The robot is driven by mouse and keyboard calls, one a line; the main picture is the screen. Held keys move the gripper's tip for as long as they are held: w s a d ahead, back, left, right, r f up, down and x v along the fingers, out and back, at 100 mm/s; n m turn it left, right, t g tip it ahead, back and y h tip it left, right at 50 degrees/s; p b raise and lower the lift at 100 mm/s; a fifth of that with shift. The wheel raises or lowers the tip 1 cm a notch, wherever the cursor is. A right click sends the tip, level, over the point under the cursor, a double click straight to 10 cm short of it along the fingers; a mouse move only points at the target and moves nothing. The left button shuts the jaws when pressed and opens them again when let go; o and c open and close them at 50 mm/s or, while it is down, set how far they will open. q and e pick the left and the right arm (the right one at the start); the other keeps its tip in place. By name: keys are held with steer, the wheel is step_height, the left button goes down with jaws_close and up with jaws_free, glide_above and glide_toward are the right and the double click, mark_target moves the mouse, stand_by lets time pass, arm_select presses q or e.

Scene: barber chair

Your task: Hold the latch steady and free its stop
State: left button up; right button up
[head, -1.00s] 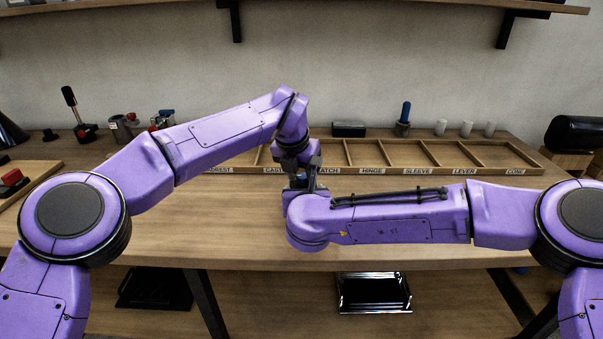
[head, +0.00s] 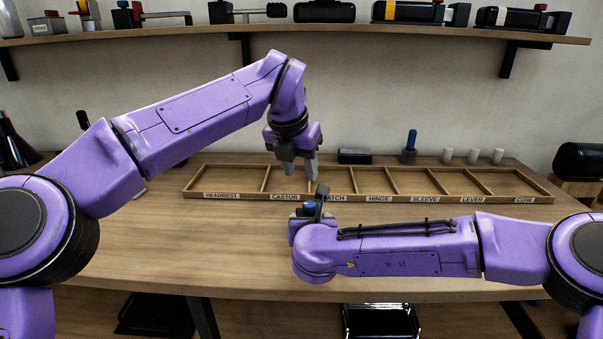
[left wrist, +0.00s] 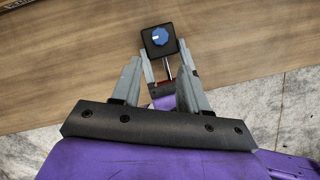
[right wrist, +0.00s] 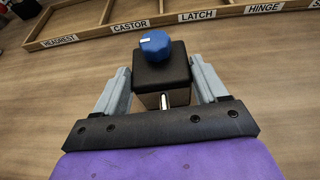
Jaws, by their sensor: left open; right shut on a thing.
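The latch (right wrist: 163,72) is a dark block with a blue round knob (right wrist: 155,44) bearing a white mark, and a metal pin at its near side. My right gripper (right wrist: 162,82) is shut on its body, one finger on each side, above the bench. In the head view the latch (head: 309,208) is small and partly hidden by my right wrist. My left gripper (head: 298,165) is open and empty, above and apart from the latch. The left wrist view shows the latch (left wrist: 159,42) with its knob (left wrist: 162,37) beyond the open fingers. I cannot make out which part is the stop.
A labelled wooden tray (head: 225,196) with several compartments, seemingly empty, lies behind my grippers; one label reads LATCH. Behind it stand a blue-handled tool (head: 410,145), a black box (head: 354,156) and several white cylinders (head: 472,156). The bench front (head: 190,265) is clear.

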mark_target(309, 204)
arm_select(q)
steer(key=shift+f, duration=0.1)
steer(key=x, duration=1.2)
steer(key=c, duration=0.8)
